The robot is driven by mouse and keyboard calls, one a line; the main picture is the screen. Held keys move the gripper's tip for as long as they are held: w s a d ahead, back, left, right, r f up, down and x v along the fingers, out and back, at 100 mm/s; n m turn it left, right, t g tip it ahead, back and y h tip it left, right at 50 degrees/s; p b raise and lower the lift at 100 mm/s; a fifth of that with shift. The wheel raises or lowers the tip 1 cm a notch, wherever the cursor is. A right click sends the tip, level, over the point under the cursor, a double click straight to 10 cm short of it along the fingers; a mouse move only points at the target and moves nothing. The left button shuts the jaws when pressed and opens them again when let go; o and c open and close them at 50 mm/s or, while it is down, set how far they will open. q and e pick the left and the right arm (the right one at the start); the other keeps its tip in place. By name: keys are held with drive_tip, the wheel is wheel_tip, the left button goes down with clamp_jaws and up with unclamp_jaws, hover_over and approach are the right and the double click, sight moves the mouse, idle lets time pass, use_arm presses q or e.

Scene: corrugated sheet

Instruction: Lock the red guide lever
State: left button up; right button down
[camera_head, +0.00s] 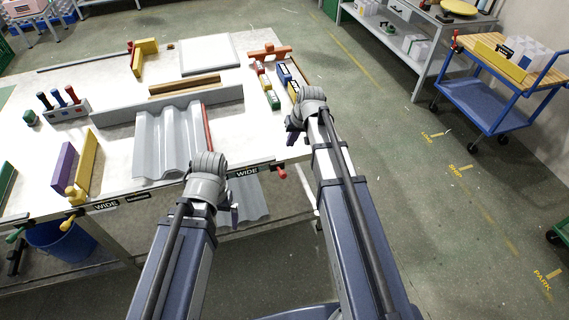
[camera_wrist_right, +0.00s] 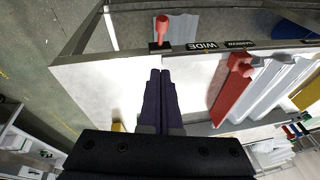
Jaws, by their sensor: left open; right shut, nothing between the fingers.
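The red lever (camera_head: 281,172) has a round-ended handle and sits at the table's front edge, right of a WIDE label. It also shows in the right wrist view (camera_wrist_right: 162,28), sticking out past the edge. A red guide bar (camera_head: 208,128) lies along the right side of the grey corrugated sheet (camera_head: 168,140). My right gripper (camera_head: 292,137) is over the table's right side, apart from the lever. In the wrist view its fingers (camera_wrist_right: 160,74) are shut and empty. My left gripper (camera_head: 233,216) is open in front of the table edge, over another corrugated sheet; its fingers are partly hidden.
A grey rail (camera_head: 165,104) crosses behind the sheet. Small colored blocks (camera_head: 272,98) stand in a rack near the right gripper. A blue cart (camera_head: 490,100) stands right, across open floor.

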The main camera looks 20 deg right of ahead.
drive_tip(key=shift+f, duration=0.1)
drive_tip(key=b, duration=1)
hover_over(284, 172)
drive_tip(key=w+d, duration=0.1)
drive_tip(key=w, duration=0.2)
wheel_tip(284, 172, down, 9)
drive_tip(key=f, duration=0.1)
drive_tip(key=s+f+b, duration=0.2)
drive_tip(key=shift+a+f, duration=0.15)
drive_tip(key=shift+a, duration=0.1)
drive_tip(key=shift+s+a+f+b, duration=0.1)
drive_tip(key=shift+s+f+b, duration=0.15)
drive_tip(key=shift+b, duration=0.25)
